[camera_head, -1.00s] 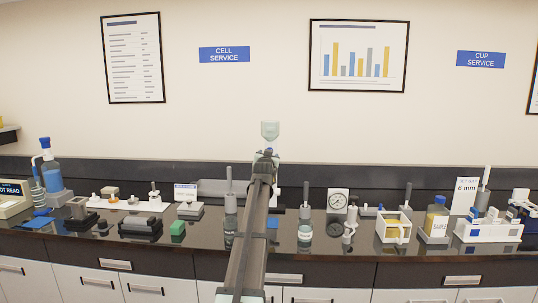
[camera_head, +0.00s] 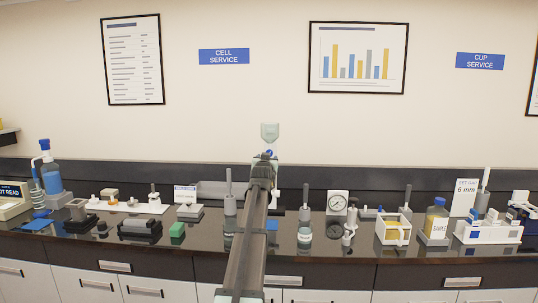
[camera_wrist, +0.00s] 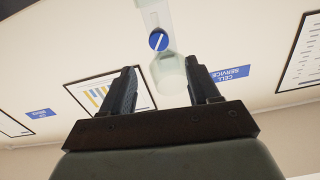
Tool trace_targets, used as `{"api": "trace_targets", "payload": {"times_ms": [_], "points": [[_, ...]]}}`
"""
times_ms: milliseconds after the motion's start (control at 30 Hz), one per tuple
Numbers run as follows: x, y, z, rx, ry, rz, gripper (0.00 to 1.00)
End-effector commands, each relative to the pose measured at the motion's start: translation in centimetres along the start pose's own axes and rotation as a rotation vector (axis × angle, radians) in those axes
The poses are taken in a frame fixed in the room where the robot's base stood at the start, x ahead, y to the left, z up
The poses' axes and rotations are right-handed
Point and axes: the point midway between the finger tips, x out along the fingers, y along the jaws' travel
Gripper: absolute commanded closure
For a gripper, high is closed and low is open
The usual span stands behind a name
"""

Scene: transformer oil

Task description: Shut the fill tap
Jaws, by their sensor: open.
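The fill tap (camera_wrist: 158,41) is a round blue knob with a white bar across it, set slanted in the wrist view. It sits on the pale neck of a translucent vessel (camera_wrist: 172,74). In the head view the vessel (camera_head: 270,131) stands above my gripper, and the tap (camera_head: 269,153) is a small blue spot at the gripper's end. My gripper (camera_wrist: 164,74) is open and empty, its two dark fingers apart. In the wrist picture the tap appears just past the fingertips, between their lines. I see no contact; the exact gap cannot be told.
The dark bench (camera_head: 190,240) runs across below my arm. A grey rod in a jar (camera_head: 305,215) and a dial gauge (camera_head: 338,204) stand right of my arm; another rod (camera_head: 230,195) stands left. Air around the vessel looks clear, with the wall behind.

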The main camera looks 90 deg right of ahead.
Motion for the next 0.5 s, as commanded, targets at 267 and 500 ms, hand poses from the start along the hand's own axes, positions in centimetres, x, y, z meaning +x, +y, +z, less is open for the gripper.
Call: {"api": "trace_targets", "payload": {"times_ms": [267,500], "points": [[-0.41,0.03,0.14,-0.253,-0.001,0.001,0.39],[0.04,0.03,0.12,-0.322,-0.001,0.001,0.39]]}}
